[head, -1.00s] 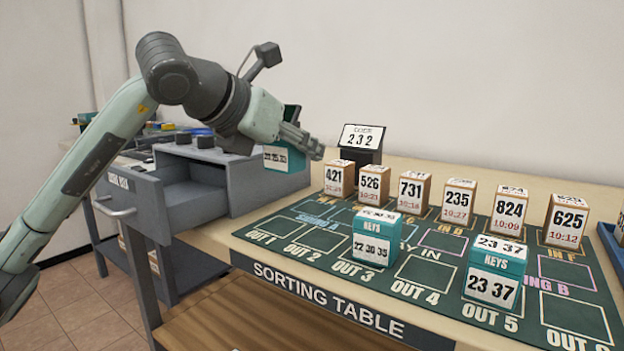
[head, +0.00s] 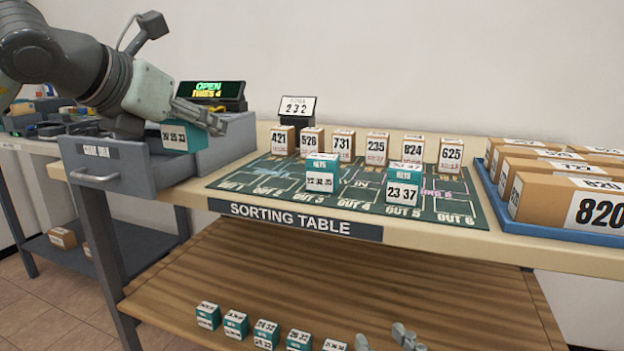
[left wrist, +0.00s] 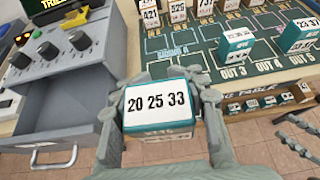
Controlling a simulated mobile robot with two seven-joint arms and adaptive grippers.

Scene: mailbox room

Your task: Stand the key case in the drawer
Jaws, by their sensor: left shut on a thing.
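The key case (head: 175,138) is a teal box with a white label reading 20 25 33. My left gripper (head: 200,117) is shut on it and holds it off the table. In the left wrist view the case (left wrist: 158,115) sits label up between the fingers, to the right of the drawer. The grey drawer (head: 98,172) is pulled open; the arm and case hide much of its inside in the head view. Its visible inside (left wrist: 62,128) looks empty in the left wrist view. My right gripper (head: 384,340) shows only fingertips, spread apart and empty, at the bottom edge.
Two teal key boxes (head: 321,177) (head: 403,187) stand on the green mat (head: 240,179), with numbered cartons behind. A blue tray (head: 565,237) of boxes is at the right. A display reading OPEN (head: 213,90) stands behind the gripper. Several small key boxes (head: 235,324) sit low in front.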

